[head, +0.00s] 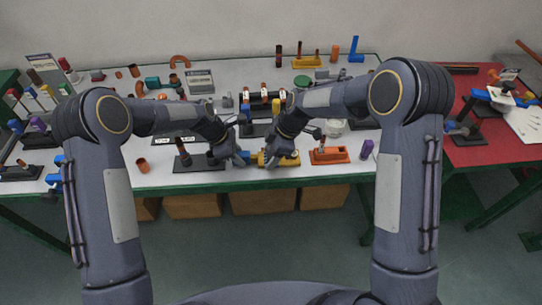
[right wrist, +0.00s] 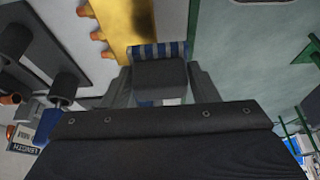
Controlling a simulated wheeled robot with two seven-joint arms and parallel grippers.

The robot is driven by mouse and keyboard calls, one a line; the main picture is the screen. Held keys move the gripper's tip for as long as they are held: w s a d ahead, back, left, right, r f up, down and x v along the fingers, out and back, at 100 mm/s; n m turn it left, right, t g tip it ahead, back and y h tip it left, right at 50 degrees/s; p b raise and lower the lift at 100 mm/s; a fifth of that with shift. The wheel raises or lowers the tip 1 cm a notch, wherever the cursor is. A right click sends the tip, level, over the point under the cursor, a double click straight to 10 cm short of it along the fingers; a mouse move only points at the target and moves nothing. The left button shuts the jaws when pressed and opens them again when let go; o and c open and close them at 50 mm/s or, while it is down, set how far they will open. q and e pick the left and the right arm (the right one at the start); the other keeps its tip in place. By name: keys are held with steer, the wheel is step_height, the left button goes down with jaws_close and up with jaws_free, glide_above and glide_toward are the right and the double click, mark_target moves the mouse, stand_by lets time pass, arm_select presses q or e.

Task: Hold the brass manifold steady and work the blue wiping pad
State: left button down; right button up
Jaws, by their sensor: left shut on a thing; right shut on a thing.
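The brass manifold (head: 263,159) lies along the front of the white bench, with copper-coloured ports on its far side. It also shows in the right wrist view (right wrist: 122,18). My left gripper (head: 241,160) is shut at the manifold's left end, beside a small blue part; its exact contact is too small to see. My right gripper (head: 279,158) is over the manifold. In the right wrist view its fingers (right wrist: 160,85) are shut on the blue wiping pad (right wrist: 160,49), blue-and-white striped under a grey block. The pad is against the brass; its underside is hidden.
An orange tray (head: 329,156) stands just right of my right gripper. A dark board with posts (head: 200,162) is close on the left. A purple block (head: 367,149) stands near the green front edge. Racks and parts crowd the bench behind. A red bench (head: 480,152) adjoins at right.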

steer(key=shift+r, duration=2.75)
arm_select(q)
steer(key=c, duration=1.1)
jaws_free()
steer(key=v, duration=1.2)
